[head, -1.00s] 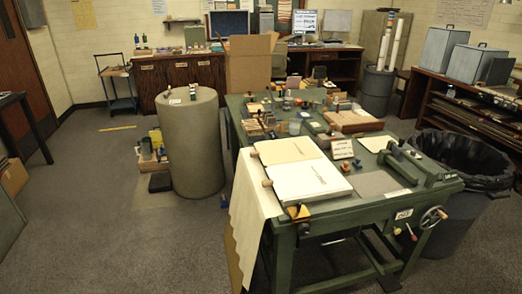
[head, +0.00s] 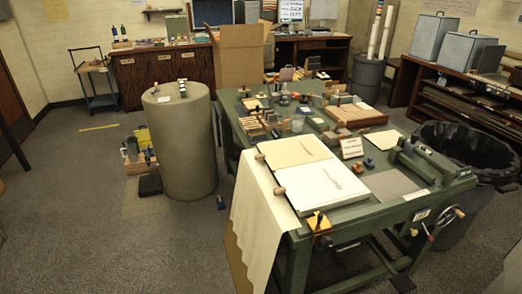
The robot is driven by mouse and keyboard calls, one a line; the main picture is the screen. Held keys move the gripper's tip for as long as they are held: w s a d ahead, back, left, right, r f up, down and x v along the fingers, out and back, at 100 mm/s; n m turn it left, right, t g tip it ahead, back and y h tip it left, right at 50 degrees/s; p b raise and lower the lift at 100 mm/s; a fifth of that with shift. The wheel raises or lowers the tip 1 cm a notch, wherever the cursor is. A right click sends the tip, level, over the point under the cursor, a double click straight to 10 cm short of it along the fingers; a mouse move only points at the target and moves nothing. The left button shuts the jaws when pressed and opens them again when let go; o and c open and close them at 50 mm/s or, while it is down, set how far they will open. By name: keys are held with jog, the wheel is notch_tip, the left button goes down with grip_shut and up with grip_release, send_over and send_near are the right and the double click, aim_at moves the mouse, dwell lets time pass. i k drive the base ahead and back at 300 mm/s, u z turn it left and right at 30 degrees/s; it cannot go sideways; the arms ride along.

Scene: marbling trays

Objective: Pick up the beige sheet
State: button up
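A large beige sheet (head: 258,215) hangs over the left edge of the green table (head: 345,215), its lower edge wavy and reaching down toward the floor. A flat beige surface (head: 293,151) also lies on the table top, beside a whiter one (head: 322,186); I cannot tell whether these are loose sheets or tray contents. Wooden knobs (head: 279,190) sit along their left side. My gripper is not in view.
A grey cylinder (head: 178,145) stands left of the table, with small items on top. A lined black bin (head: 470,150) is at the right. A cardboard box (head: 240,58) stands behind. Grey floor (head: 110,235) is open at the left front.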

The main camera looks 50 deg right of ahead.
aim_at(284, 153)
jog(key=u, duration=0.1)
jog(key=i, duration=1.2)
jog(key=z, duration=0.1)
